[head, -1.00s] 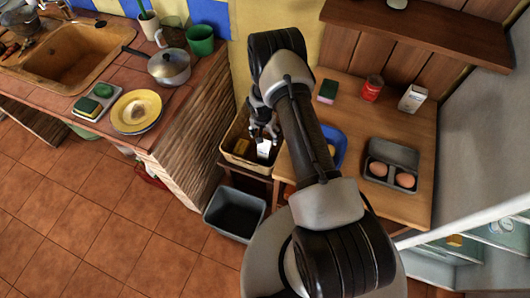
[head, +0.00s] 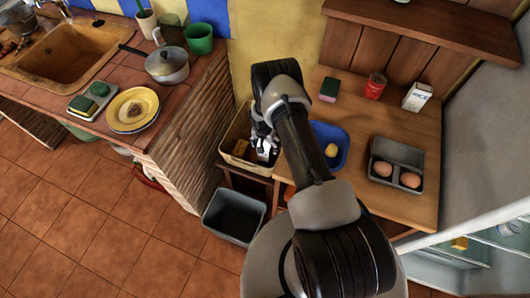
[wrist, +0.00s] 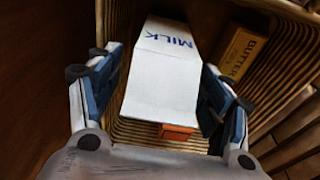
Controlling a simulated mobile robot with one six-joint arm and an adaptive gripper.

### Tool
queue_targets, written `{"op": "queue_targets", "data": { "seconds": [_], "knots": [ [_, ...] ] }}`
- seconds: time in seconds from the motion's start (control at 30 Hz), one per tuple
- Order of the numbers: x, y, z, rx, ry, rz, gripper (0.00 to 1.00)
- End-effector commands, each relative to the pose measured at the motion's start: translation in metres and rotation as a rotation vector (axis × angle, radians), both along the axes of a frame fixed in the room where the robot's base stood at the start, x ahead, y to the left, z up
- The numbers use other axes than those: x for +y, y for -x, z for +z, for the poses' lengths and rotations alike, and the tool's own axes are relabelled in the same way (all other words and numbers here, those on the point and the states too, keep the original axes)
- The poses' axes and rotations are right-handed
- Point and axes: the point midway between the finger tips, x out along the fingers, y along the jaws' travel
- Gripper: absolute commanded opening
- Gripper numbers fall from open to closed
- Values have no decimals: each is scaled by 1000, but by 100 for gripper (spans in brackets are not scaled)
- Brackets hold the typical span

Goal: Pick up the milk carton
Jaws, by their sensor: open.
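The milk carton (wrist: 163,70) is white with blue "MILK" lettering and stands in a wicker basket (wrist: 135,134). In the wrist view my gripper (wrist: 160,88) is open, with one blue-padded finger on each side of the carton. Gaps still show between the fingers and the carton, wider near the fingertips at the left. In the head view my gripper (head: 264,146) is down at the basket (head: 234,160), and it covers most of the carton (head: 263,156). An orange item (wrist: 178,131) lies low in the basket, partly hidden by the carton.
A butter box (wrist: 240,54) lies in the basket beside the carton. A blue bowl (head: 343,161) with a yellow item is right of my arm. An egg tray (head: 398,153), a red can (head: 375,88) and a white carton (head: 417,97) stand on the wooden counter. A grey bin (head: 232,228) is below.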

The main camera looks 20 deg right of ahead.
Motion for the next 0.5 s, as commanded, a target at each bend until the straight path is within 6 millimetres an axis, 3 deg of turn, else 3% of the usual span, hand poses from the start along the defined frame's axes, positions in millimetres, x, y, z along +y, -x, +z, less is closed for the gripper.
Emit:
{"op": "queue_targets", "data": {
  "seconds": [0.5],
  "knots": [
    [0, 0, 0, 0, 0, 0, 38]
  ]
}}
